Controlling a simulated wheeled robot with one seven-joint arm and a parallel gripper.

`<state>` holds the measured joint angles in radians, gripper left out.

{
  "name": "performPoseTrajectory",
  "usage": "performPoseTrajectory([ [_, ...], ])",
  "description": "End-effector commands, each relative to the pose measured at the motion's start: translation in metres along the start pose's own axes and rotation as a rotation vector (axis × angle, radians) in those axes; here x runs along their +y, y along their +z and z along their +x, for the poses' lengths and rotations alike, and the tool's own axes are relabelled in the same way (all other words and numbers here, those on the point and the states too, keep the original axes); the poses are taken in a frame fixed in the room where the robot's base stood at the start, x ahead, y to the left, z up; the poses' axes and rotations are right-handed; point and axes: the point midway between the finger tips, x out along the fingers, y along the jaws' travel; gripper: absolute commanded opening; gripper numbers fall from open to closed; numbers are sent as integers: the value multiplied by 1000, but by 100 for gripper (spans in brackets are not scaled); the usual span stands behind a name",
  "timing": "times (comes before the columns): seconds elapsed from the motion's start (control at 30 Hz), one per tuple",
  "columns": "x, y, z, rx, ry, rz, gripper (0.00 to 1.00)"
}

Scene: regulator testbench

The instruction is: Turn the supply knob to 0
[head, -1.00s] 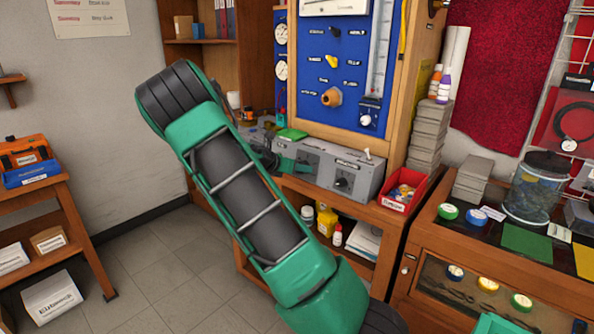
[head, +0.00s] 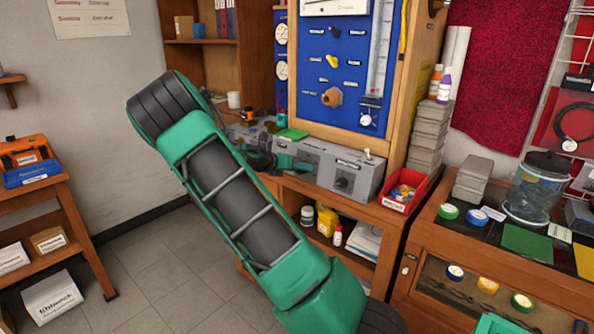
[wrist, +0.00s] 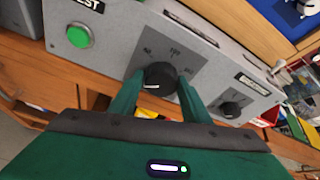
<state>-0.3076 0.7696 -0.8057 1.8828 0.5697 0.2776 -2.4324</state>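The grey panel box (head: 318,182) stands on the wooden bench. In the wrist view, a round black knob (wrist: 160,76) with a white mark at its lower left sits on a darker scale plate. The scale print and name label are too blurred to read, so I cannot confirm it is the supply knob. My gripper (wrist: 161,82) has its green fingers close against both sides of this knob and appears shut on it. In the head view, my gripper (head: 284,153) is at the box's left part and hides this knob.
A second black knob (wrist: 231,108) is to the right on the same box. A green button (wrist: 79,36) is on a grey panel to the left. A red bin (head: 401,197) stands right of the box. A blue gauge board (head: 335,75) rises behind.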

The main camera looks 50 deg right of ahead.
Motion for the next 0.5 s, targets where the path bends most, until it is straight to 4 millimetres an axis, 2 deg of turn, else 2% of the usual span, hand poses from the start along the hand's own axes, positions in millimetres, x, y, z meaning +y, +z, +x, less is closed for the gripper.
performPoseTrajectory([
  [0.03,6,-1,-3,-1,11,-3,54],
  [0.07,5,-1,-2,-1,10,-3,59],
  [0.37,1,0,-2,-1,2,0,59],
  [0.5,1,0,-12,-1,2,0,59],
])
